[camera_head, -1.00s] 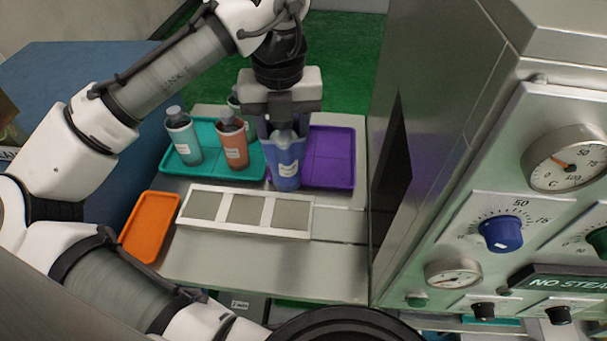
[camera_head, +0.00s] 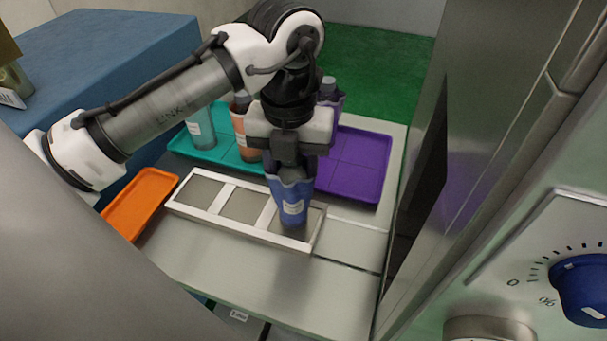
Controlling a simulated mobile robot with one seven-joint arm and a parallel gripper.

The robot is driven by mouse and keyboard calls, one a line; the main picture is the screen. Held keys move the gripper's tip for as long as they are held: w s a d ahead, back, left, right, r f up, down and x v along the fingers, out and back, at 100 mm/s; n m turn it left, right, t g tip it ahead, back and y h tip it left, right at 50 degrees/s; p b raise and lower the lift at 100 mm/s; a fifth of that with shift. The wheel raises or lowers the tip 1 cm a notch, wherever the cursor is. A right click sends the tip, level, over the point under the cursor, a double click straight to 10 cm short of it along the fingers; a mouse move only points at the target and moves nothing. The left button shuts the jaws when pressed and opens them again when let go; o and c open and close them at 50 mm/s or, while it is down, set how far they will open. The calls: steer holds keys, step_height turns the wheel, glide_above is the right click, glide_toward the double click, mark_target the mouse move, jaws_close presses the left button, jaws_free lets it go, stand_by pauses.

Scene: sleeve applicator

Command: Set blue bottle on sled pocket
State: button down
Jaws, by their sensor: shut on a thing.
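The sled (camera_head: 208,216) is a white-framed tray with three grey pockets in a row on the table. The bottle's base is at the right-hand pocket (camera_head: 316,219); I cannot tell whether it touches the pocket floor. The left pocket (camera_head: 201,191) and the middle pocket (camera_head: 244,205) are empty.
A teal tray (camera_head: 182,145) behind holds a teal bottle (camera_head: 203,131) and an orange bottle (camera_head: 243,122). A purple bottle (camera_head: 329,92) stands behind my gripper. A purple tray (camera_head: 358,165) and an orange tray (camera_head: 139,203) look empty. A steel machine (camera_head: 480,180) rises at the right.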

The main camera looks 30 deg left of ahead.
steer(key=shift+s, duration=0.1)
steer(key=shift+f, duration=0.15)
steer(key=c, duration=0.7)
jaws_free()
step_height(320, 180, up, 12)
steer(key=shift+r, duration=0.15)
